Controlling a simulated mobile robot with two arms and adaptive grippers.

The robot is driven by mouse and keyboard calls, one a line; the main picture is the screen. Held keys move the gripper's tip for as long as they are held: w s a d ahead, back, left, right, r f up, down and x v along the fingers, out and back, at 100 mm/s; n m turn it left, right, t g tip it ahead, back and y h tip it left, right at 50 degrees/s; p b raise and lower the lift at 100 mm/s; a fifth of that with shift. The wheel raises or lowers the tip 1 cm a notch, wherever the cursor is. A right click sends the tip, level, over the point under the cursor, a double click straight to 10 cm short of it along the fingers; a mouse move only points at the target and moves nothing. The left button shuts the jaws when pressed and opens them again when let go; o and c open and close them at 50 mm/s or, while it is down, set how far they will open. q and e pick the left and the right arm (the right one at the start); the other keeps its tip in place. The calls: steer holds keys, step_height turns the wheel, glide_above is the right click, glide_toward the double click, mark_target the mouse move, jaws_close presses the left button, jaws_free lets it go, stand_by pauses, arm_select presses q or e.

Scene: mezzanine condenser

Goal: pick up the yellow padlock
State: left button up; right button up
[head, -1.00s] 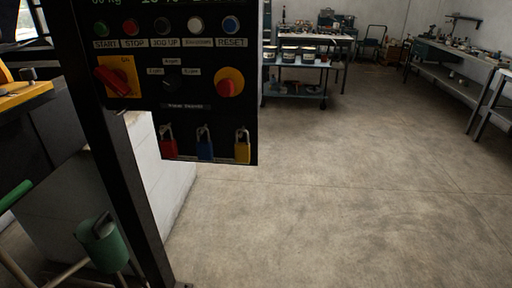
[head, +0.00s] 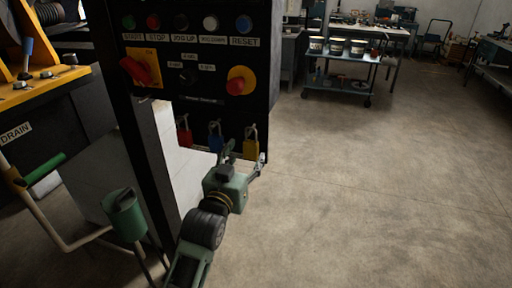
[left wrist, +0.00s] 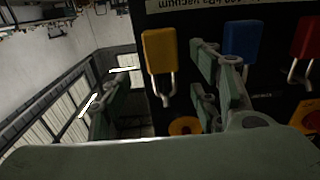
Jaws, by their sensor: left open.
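The yellow padlock (head: 250,148) hangs by its shackle at the lower right of the black control panel. It also shows in the left wrist view (left wrist: 160,50), upside down, between my two fingers in the picture. My left gripper (head: 246,163) is open and empty, just in front of and below the yellow padlock in the head view. In the left wrist view its fingers (left wrist: 158,80) stand apart, one to each side of the padlock. I cannot tell the exact gap in depth. My right gripper is not in view.
The blue padlock (head: 216,137) hangs close beside the yellow one, with the red padlock (head: 184,131) further left. One finger overlaps the blue padlock in the left wrist view. Buttons and a red knob (head: 236,86) are above. Floor to the right is clear.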

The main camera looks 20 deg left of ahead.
mark_target(250, 147)
arm_select(q)
steer(key=w+p, duration=0.1)
steer(key=w, duration=0.5)
steer(key=shift+w, duration=0.25)
steer(key=shift+r, duration=0.1)
steer(key=c, duration=1.3)
